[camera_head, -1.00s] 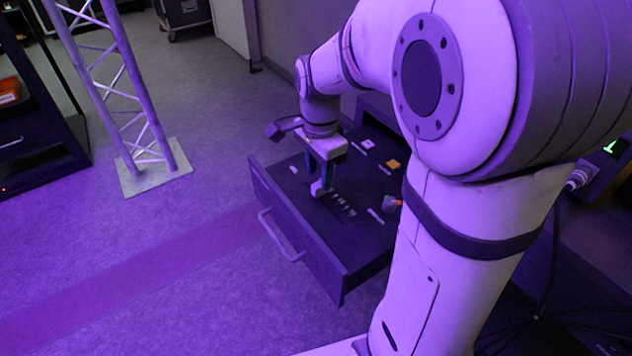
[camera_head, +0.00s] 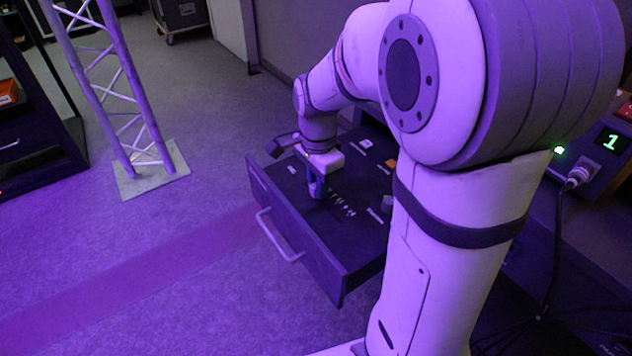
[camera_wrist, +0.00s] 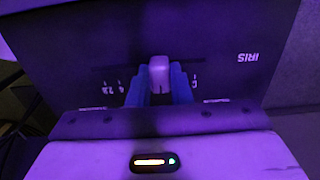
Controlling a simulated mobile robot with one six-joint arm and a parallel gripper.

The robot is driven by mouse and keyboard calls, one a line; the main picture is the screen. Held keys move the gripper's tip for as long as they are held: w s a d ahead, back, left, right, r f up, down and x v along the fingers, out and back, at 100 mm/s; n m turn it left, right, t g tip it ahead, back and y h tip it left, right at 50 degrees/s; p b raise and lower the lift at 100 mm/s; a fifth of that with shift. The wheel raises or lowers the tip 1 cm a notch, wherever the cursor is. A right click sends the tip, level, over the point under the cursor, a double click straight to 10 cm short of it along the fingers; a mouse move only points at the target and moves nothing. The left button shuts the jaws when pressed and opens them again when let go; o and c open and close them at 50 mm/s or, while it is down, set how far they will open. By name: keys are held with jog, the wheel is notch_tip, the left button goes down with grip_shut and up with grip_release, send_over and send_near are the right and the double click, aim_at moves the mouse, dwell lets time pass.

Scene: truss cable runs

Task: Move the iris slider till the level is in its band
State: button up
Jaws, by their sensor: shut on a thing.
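The iris slider's pale knob (camera_wrist: 159,72) stands in a dark panel (camera_wrist: 225,25) marked IRIS, upside down in the wrist view. Scale marks, among them 4 and 2.8, run to its left. My gripper (camera_wrist: 160,82) has its two blue fingers on either side of the knob, shut on it. In the head view my gripper (camera_head: 317,190) reaches down into the open drawer (camera_head: 330,262); the knob is hidden there. A small lit bar (camera_wrist: 150,162), amber with a green dot at its right end, shows at the bottom of the wrist view. I cannot tell whether it shows the level.
The drawer top also holds an orange piece (camera_head: 391,167) and several pale labels. A display (camera_head: 611,141) reading 1, a green lamp (camera_head: 559,150) and a plugged cable are at the right. A truss tower (camera_head: 125,110) stands left; floor before the drawer is clear.

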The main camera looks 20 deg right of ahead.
grip_shut()
jog(key=shift+r+p, duration=0.1)
jog(key=shift+p, duration=0.4)
jog(key=o, duration=0.7)
grip_release()
jog(key=shift+o, duration=0.2)
notch_tip(320, 180, up, 8)
jog(key=shift+f+p, duration=0.2)
jog(key=shift+p, duration=0.85)
